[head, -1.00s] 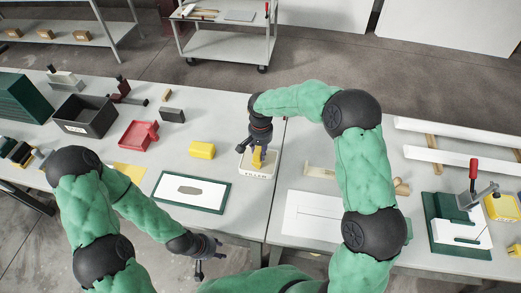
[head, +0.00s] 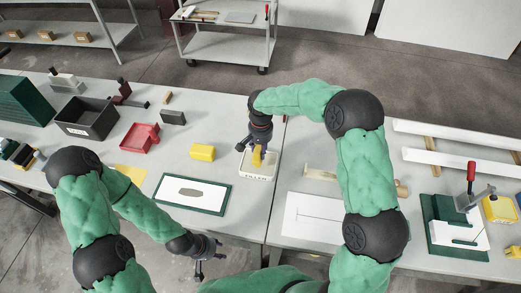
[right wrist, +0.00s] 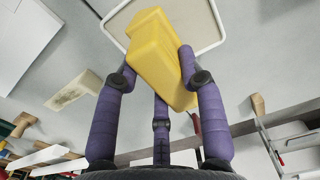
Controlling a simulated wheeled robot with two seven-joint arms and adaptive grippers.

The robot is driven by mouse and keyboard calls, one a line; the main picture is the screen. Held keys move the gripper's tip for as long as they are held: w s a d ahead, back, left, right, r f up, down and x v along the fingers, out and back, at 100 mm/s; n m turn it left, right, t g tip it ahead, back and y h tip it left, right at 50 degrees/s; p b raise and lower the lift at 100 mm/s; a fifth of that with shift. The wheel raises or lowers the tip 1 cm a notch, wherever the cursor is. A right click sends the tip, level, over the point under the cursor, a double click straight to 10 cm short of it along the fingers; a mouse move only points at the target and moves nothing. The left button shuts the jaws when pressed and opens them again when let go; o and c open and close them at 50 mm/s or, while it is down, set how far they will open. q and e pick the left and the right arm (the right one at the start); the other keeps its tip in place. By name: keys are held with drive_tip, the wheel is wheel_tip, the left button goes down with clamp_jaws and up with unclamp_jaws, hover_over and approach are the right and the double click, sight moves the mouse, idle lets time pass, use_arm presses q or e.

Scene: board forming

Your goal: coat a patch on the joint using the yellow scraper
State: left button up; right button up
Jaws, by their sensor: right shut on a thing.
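My right gripper (head: 257,155) is shut on the yellow scraper (right wrist: 160,60), with purple fingers on both sides of it in the right wrist view. The scraper (head: 257,158) is over the white filler tray (head: 257,178); its lower edge is hidden, so I cannot tell whether it touches the filler. The white board with a thin joint line (head: 312,217) lies to the right of the tray, partly behind my right arm. My left gripper (head: 208,265) is open and empty near the table's front edge.
A green-framed board with a grey patch (head: 222,200) lies left of the tray. A yellow block (head: 202,152), red tray (head: 139,138) and dark bin (head: 85,118) stand behind. A clamp fixture (head: 458,243) is at the right.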

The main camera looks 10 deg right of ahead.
drive_tip(key=shift+r+p, duration=1.15)
drive_tip(key=shift+r, duration=1.1)
